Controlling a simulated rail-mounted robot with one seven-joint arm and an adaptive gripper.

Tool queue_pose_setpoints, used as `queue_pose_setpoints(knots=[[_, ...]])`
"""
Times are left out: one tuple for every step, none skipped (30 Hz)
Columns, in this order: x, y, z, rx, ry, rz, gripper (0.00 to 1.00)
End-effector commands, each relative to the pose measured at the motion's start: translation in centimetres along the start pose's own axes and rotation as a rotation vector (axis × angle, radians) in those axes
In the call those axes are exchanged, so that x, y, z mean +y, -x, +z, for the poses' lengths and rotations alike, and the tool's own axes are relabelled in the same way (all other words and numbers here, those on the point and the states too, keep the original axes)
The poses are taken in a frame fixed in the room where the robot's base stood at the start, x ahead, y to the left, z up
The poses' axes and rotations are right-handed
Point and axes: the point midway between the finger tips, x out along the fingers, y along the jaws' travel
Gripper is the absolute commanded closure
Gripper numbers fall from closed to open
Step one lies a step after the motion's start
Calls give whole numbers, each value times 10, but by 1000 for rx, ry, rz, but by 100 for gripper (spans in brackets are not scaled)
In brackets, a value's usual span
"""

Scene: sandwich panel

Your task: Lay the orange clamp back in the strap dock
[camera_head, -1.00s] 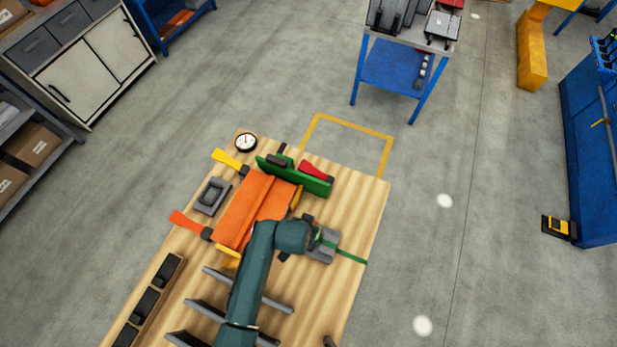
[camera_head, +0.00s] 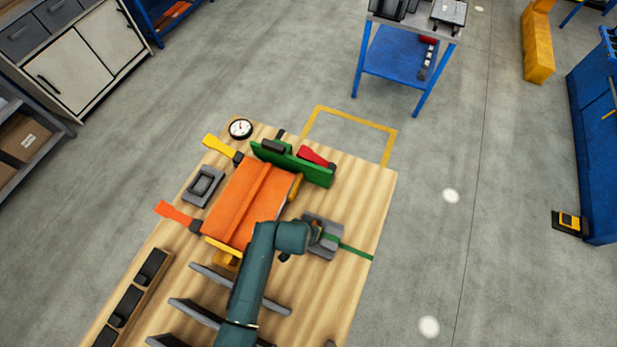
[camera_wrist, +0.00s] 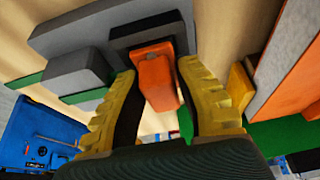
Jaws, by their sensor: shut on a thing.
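My gripper (camera_wrist: 157,72) has yellow ridged fingers shut on the orange clamp (camera_wrist: 156,88), which sits between them in the wrist view. The clamp's far end meets a black block (camera_wrist: 148,30) on the grey strap dock (camera_wrist: 75,32); I cannot tell whether it rests there or hangs just above. In the head view, the grey dock (camera_head: 326,247) lies near the right side of the wooden table, with a green strap (camera_head: 355,252) running from it to the table edge. My arm's end is over the dock's left part and hides the clamp there.
An orange panel (camera_head: 246,205) lies left of the dock, with a green upright piece (camera_head: 290,163) behind it. Yellow clamp parts stand close to my fingers. Grey slats (camera_head: 205,313) and a wooden tray (camera_head: 145,292) with black blocks are in front. The table's far right corner is clear.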

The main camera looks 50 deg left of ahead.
Motion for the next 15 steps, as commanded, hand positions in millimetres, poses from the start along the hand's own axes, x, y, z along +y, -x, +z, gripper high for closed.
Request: queue_pose_setpoints(knots=[[0, 1, -1, 1, 0, 0, 100], [0, 1, -1, 1, 0, 0, 100], [0, 1, -1, 1, 0, 0, 100], [0, 1, -1, 1, 0, 0, 64], [0, 1, -1, 1, 0, 0, 58], [0, 1, -1, 1, 0, 0, 51], [0, 1, -1, 1, 0, 0, 45], [0, 1, -1, 1, 0, 0, 43], [0, 1, -1, 1, 0, 0, 43], [0, 1, -1, 1, 0, 0, 43], [0, 1, -1, 1, 0, 0, 43], [0, 1, -1, 1, 0, 0, 43], [0, 1, -1, 1, 0, 0, 43], [0, 1, -1, 1, 0, 0, 43], [0, 1, 0, 0, 0, 0, 43]])
